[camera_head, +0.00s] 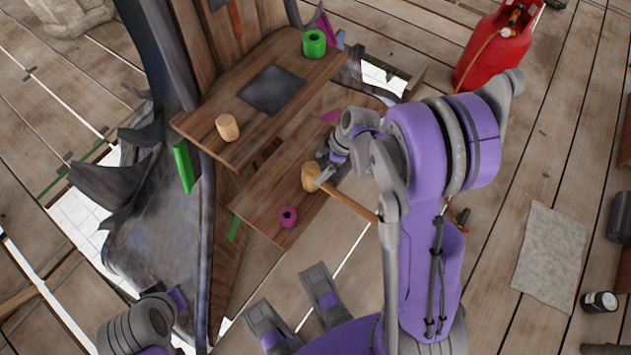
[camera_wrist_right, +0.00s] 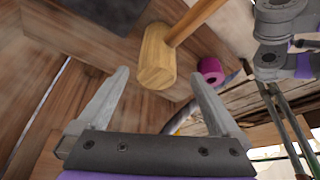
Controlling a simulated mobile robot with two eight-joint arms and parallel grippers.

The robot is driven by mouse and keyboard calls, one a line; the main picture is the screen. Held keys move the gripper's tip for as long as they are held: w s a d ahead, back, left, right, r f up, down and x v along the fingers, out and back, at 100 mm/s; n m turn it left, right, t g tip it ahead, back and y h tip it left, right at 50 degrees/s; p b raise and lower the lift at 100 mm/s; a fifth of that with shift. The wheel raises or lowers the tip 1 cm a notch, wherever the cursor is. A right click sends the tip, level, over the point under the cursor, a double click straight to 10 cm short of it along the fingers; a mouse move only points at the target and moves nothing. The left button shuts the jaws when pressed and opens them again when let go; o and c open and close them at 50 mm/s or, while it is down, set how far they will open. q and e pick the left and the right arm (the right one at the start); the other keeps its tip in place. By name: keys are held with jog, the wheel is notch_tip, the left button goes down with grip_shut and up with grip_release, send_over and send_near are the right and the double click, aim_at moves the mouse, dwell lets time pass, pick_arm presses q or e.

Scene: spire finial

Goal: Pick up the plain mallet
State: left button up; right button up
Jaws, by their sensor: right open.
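The plain mallet, with a light wooden head (camera_head: 311,177) and a long wooden handle (camera_head: 350,203), is at the lower wooden shelf (camera_head: 262,203). My right gripper (camera_head: 326,174) is right beside the head in the head view. In the right wrist view the mallet head (camera_wrist_right: 157,56) shows ahead of and between the two spread fingertips of the right gripper (camera_wrist_right: 161,74). The fingers are open, with gaps on both sides of the head; I cannot tell any contact. The handle runs up and right there. Only part of my left arm shows at bottom left; its gripper is out of view.
A magenta ring (camera_head: 287,217) sits on the lower shelf near the mallet. The upper shelf (camera_head: 285,60) holds a wooden cylinder (camera_head: 227,127), a dark plate (camera_head: 270,90) and a green ring (camera_head: 314,43). A red gas cylinder (camera_head: 496,47) stands at the back right.

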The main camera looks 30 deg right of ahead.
aim_at(317, 170)
jog(key=b+x, duration=0.1)
jog(key=x, duration=0.3)
jog(key=shift+f, duration=0.1)
jog(key=b+x, duration=0.2)
jog(key=x, duration=0.4)
jog(key=shift+w+d, duration=0.15)
jog(key=shift+d, duration=0.05)
jog(key=c, duration=1.5)
